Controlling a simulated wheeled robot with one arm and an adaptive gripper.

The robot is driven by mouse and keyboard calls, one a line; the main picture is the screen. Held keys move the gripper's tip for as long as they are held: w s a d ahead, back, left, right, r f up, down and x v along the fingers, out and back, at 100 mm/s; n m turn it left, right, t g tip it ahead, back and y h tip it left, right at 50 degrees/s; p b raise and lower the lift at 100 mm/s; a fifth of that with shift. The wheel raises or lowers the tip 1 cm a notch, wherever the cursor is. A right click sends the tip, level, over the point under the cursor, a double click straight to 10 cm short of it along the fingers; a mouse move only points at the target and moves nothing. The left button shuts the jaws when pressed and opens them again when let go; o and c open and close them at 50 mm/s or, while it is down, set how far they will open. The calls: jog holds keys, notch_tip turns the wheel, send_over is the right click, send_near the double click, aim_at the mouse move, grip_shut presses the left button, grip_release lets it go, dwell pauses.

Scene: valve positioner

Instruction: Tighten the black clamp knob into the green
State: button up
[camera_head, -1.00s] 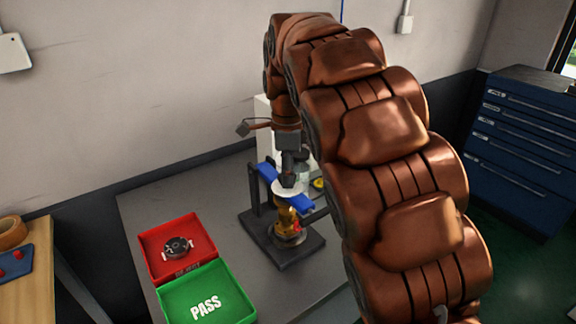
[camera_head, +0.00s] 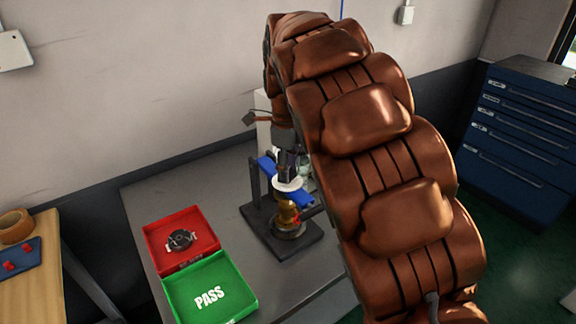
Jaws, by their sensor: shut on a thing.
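My gripper (camera_head: 289,172) points down over the valve assembly at the middle of the table. It is shut on the black clamp knob, which is small and mostly hidden between the fingers. A white disc (camera_head: 287,185) sits just below the fingertips, at the blue bar (camera_head: 301,199). Below the disc is a brass valve body (camera_head: 287,213) with a red part at its side. It stands on a dark base plate (camera_head: 262,234). I cannot make out a green mark on the disc. My arm hides the right side of the assembly.
A red tray (camera_head: 154,258) holding a dark round part (camera_head: 180,239) lies left of the assembly. A green tray marked PASS (camera_head: 210,297) lies in front of it. A black upright post (camera_head: 255,180) stands left of the gripper. The grey table (camera_head: 160,193) is clear behind the trays.

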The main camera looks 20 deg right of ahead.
jog(key=o, duration=1.1)
jog(key=shift+o, duration=0.2)
notch_tip(320, 180, up, 12)
dwell(0.3)
jog(key=s+f+n, duration=0.5)
jog(key=s+n, duration=0.3)
jog(key=s, duration=0.3)
jog(key=s+f+n+g+p, duration=0.1)
jog(key=s+f+n, duration=0.5)
jog(key=s+n, duration=0.3)
jog(key=s+f+n+p, duration=0.1)
jog(key=s+f+n, duration=0.4)
jog(key=s, duration=0.9)
jog(key=n, duration=0.3)
jog(key=shift+s+f+n+g, duration=0.2)
jog(key=shift+n+g, duration=0.1)
jog(key=shift+g, duration=0.1)
